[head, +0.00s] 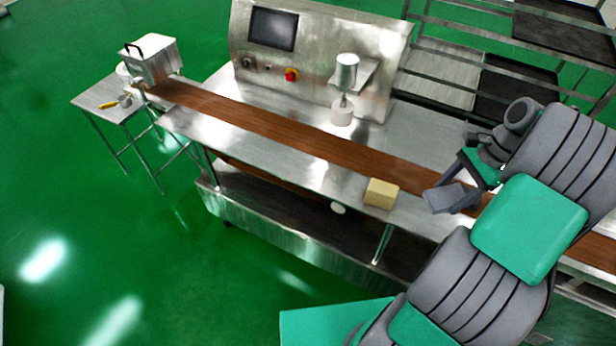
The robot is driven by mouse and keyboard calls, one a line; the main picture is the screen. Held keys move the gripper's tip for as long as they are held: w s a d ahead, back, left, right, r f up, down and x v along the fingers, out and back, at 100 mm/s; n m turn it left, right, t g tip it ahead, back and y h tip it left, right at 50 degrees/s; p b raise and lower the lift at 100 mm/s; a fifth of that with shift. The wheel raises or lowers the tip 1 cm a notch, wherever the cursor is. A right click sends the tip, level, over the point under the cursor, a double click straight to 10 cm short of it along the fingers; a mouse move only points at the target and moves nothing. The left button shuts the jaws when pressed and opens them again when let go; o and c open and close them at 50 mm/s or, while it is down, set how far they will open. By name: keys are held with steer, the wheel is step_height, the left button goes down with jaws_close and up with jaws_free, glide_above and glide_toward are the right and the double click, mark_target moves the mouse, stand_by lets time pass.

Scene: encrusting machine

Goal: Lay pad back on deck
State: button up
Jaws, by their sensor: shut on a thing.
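My gripper (468,182) is at the right, over the near side of the brown conveyor belt. It is shut on a flat grey block, which looks like the pad (447,198). My fingers partly hide it, and its edges are hard to tell from them. The pad is near the steel deck (270,152), but I cannot tell whether it touches it. A pale yellow block (381,193) rests on the deck's front edge, left of my gripper and apart from it.
The brown belt (290,128) runs along the machine. A steel panel (320,60) with a screen and red button stands behind it, with a nozzle (346,75). A small white object (338,208) lies below the deck edge.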

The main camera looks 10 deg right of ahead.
steer(key=s+d+m+t+b, duration=0.2)
steer(key=s+d+m+t, duration=0.1)
steer(key=s+d+m, duration=0.65)
steer(key=n+b, duration=0.2)
steer(key=b, duration=0.1)
glide_toward(434, 222)
steer(key=a+f, duration=0.1)
steer(key=w+a+f, duration=0.1)
steer(key=shift+w+a+f+m+h, duration=0.2)
steer(key=shift+a+m+h, duration=0.1)
steer(key=shift+h, duration=0.1)
steer(key=shift+f, duration=1.6)
steer(key=o, duration=1.3)
